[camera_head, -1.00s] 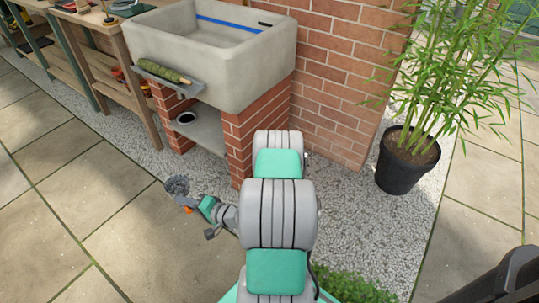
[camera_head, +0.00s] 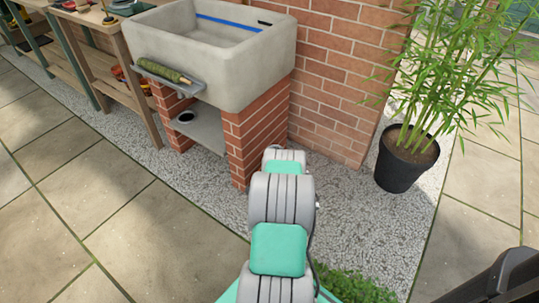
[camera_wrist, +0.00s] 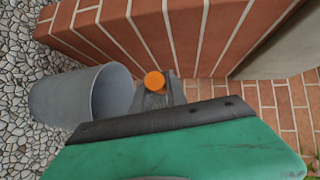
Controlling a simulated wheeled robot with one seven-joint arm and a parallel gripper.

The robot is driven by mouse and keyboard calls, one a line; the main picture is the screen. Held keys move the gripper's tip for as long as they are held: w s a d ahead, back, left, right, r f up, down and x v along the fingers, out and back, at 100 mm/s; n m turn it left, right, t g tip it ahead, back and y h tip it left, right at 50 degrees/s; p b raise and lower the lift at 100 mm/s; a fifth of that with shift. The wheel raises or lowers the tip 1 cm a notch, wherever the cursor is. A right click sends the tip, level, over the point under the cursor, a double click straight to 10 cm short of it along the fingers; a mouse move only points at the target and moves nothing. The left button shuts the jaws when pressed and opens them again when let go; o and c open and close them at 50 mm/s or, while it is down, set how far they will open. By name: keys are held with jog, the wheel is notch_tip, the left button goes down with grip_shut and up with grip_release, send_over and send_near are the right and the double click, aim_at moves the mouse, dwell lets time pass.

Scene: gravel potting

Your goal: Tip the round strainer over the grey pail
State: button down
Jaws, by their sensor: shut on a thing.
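The grey pail (camera_wrist: 62,98) is at the left of the wrist view, on the pale gravel close to a brick wall. Its open mouth faces right in the picture, toward my gripper (camera_wrist: 158,92). Only a short dark part of my gripper shows beyond the green, black-edged body in front. It is shut on the round strainer; a round orange end (camera_wrist: 154,81) shows there, perhaps its handle. The strainer's bowl is hidden. I cannot tell whether it is over the pail. In the head view my arm hides the gripper, strainer and pail.
A stone sink (camera_head: 238,75) on brick piers (camera_head: 240,140) stands ahead, with a shelf (camera_head: 205,128) below. A potted bamboo (camera_head: 405,165) stands at the right on gravel (camera_head: 345,200). Wooden benches (camera_head: 125,75) are at the upper left. Paving (camera_head: 110,210) at the left is clear.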

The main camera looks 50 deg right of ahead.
jog(key=shift+m+g+h, duration=0.5)
jog(key=r, duration=0.1)
jog(key=d+r, duration=0.1)
jog(key=r, duration=0.1)
jog(key=d+r, duration=0.1)
jog(key=r, duration=0.1)
jog(key=s+d+f+m+t+b, duration=0.1)
jog(key=s+d+m+t+b, duration=0.3)
jog(key=m+b, duration=0.7)
jog(key=s+d+m, duration=0.1)
jog(key=s+m, duration=0.1)
jog(key=m, duration=0.7)
jog(key=shift+s+d+f+m+b, duration=0.2)
jog(key=shift+s+d+m+b, duration=0.05)
jog(key=shift+d+m+b, duration=0.1)
dwell(0.4)
